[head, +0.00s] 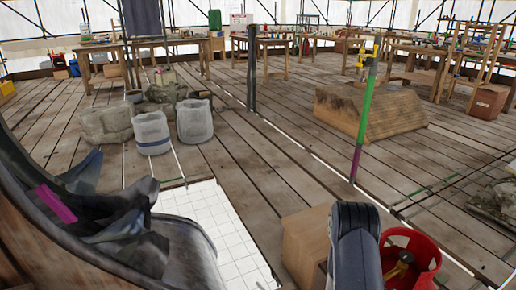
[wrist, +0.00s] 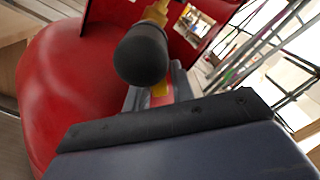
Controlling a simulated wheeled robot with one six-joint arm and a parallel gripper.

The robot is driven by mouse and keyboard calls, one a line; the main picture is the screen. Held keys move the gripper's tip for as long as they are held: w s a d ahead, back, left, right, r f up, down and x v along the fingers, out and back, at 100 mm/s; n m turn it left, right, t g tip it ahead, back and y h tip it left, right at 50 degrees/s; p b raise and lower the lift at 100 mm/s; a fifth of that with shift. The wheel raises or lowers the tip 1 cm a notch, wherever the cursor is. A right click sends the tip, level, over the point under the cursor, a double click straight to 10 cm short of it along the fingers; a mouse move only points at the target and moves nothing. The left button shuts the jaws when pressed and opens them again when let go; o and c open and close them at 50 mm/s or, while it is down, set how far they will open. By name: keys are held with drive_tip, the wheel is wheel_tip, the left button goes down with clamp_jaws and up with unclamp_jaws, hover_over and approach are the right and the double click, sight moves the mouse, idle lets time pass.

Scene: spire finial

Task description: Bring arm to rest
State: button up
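My arm shows at the bottom of the head view as a dark grey-blue rounded link. My gripper's fingers are hidden there. In the wrist view, my dark wrist housing with a black edge fills the bottom, and a small grey part that may belong to my gripper (wrist: 180,82) shows just beyond it. Its fingertips cannot be made out. A red gas cylinder (head: 425,252) with a brass valve stands right beside my arm. In the wrist view the red cylinder (wrist: 65,85) is very close, with a dark rounded knob (wrist: 140,55) in front of the grey part. I cannot tell whether anything touches.
A wooden box (head: 305,240) stands left of my arm. A green and purple pole (head: 363,125) rises behind it, near a heavy timber block (head: 370,110). Stone pieces (head: 490,205) lie at right. Two grey sacks (head: 152,133) stand at left. Plank floor lies open in the middle.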

drive_tip(key=shift+f, duration=0.15)
idle(0.3)
drive_tip(key=shift+a+m+b, duration=0.15)
drive_tip(key=shift+m+b, duration=0.2)
drive_tip(key=shift+m, duration=0.05)
drive_tip(key=p+v, duration=0.2)
drive_tip(key=v, duration=0.8)
drive_tip(key=b+x, duration=0.2)
drive_tip(key=x, duration=0.8)
drive_tip(key=shift+d, duration=0.2)
drive_tip(key=shift+r+n+p, duration=0.3)
drive_tip(key=shift+p, duration=0.15)
drive_tip(key=shift+s+n, duration=0.1)
drive_tip(key=shift+n, duration=0.4)
